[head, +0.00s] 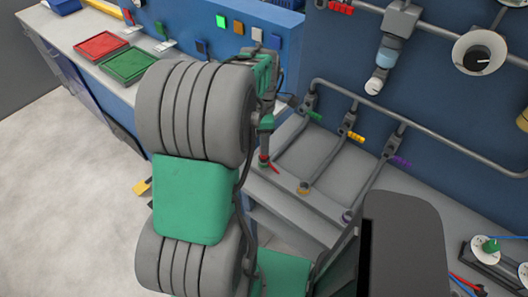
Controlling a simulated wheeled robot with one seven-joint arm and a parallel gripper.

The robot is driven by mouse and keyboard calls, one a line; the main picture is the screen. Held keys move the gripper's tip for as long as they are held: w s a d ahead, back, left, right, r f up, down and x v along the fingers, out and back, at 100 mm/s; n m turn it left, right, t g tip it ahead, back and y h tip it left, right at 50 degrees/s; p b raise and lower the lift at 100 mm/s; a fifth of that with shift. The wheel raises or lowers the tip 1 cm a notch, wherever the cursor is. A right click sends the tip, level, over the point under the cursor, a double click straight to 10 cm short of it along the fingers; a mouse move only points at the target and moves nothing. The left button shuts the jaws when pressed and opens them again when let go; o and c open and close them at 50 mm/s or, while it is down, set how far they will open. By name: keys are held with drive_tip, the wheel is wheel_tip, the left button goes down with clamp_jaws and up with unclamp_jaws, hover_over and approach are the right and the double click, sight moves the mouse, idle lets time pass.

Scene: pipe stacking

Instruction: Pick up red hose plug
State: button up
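The red hose plug (264,158) shows as a small red piece at the front left of the grey bench, at the near end of the leftmost hose (292,147). My gripper (265,150) points down at it from above, with its fingertips at or very close to the plug. The fingers are too small and too overlapped to show whether they are open or shut, or whether they touch the plug. My large grey and green arm covers the left of the bench.
Two more hoses end in an orange plug (303,188) and a purple plug (347,216) to the right. A grey pipe (432,129) with green, yellow and purple valve handles runs behind. Red (101,46) and green (130,65) trays sit on the left counter.

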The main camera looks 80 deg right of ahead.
wheel_tip(320, 180, down, 8)
drive_tip(key=shift+s+r+p, duration=0.1)
drive_tip(key=shift+r+p, duration=0.15)
drive_tip(key=shift+p, duration=0.65)
drive_tip(key=shift+c, duration=0.6)
clamp_jaws()
